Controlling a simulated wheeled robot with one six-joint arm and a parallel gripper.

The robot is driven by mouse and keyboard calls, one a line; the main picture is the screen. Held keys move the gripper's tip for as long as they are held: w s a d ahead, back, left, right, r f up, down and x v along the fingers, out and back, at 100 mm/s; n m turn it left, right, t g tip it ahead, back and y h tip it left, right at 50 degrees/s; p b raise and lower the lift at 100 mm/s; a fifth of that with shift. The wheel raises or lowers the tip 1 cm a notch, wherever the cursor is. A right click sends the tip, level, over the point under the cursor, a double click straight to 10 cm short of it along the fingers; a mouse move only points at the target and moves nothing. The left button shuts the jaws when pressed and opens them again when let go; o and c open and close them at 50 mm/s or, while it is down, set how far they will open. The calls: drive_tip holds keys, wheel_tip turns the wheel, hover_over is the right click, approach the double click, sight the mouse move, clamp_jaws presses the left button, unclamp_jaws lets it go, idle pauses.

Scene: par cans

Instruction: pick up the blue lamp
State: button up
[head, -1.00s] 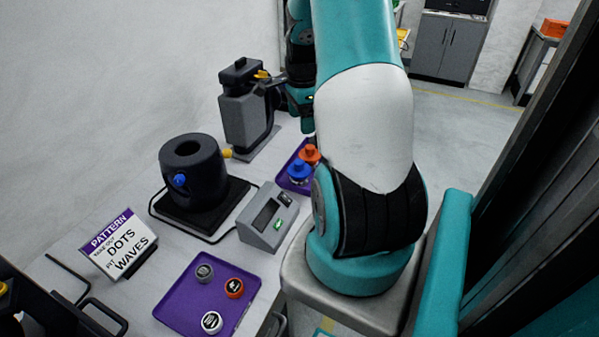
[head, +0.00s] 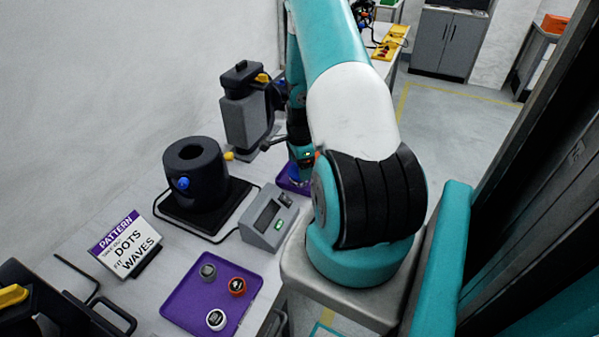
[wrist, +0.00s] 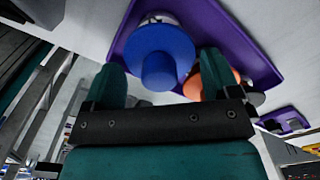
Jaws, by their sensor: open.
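The blue lamp (wrist: 158,52) has a wide round disc and a narrower knob. It sits on a purple tray (wrist: 240,45), seen close in the wrist view. An orange lamp (wrist: 222,76) is right beside it, partly hidden behind my right finger. My gripper (wrist: 161,66) is open, with one finger on each side of the blue lamp's knob and nothing gripped. Whether a finger touches a lamp I cannot tell. In the head view my gripper (head: 303,163) is low over the purple tray (head: 284,181), and my arm hides most of both lamps.
A grey device with a readout (head: 268,217) and a dark round par can (head: 195,172) on a black base stand nearby. A grey upright apparatus (head: 246,112) is behind. A front purple tray (head: 185,300) holds several round discs. A PATTERN sign (head: 125,243) stands left.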

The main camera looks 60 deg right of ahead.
drive_tip(key=shift+f, duration=0.2)
drive_tip(key=c, duration=0.7)
drive_tip(key=shift+r, duration=0.15)
wheel_tip(320, 180, up, 20)
drive_tip(key=b, duration=0.2)
drive_tip(key=shift+b, duration=0.3)
